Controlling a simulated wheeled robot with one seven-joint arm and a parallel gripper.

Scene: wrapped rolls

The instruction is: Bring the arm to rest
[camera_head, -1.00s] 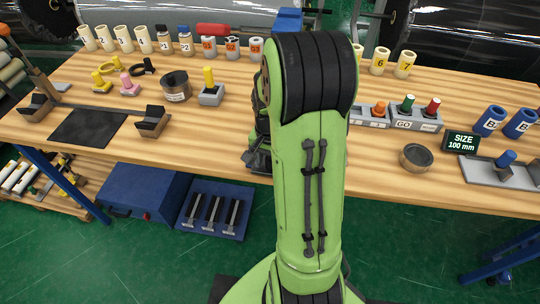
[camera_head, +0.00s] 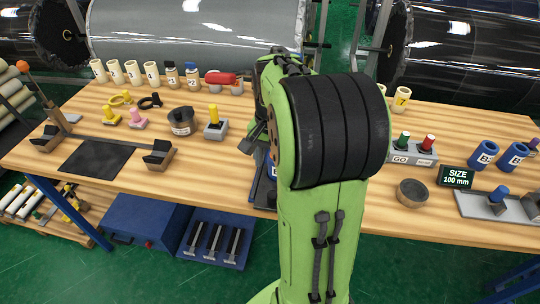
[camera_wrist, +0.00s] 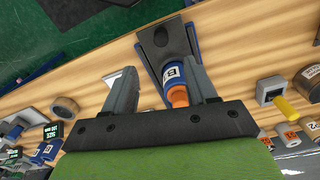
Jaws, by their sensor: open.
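My green arm (camera_head: 318,235) rises in front of the workbench in the head view, its black-banded elbow bent over the middle of the bench. My gripper (camera_wrist: 160,70) shows in the wrist view with its two grey fingers apart. A blue roll marked B (camera_wrist: 172,72) with an orange end lies in view between and beyond the fingers. It rests by a dark grey holder (camera_wrist: 165,42) with blue sides near the bench edge. I cannot tell whether a finger touches it. In the head view my arm mostly hides the gripper and this roll.
Large wrapped rolls (camera_head: 190,30) stand behind. Blue boxes (camera_head: 145,218) sit below, left.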

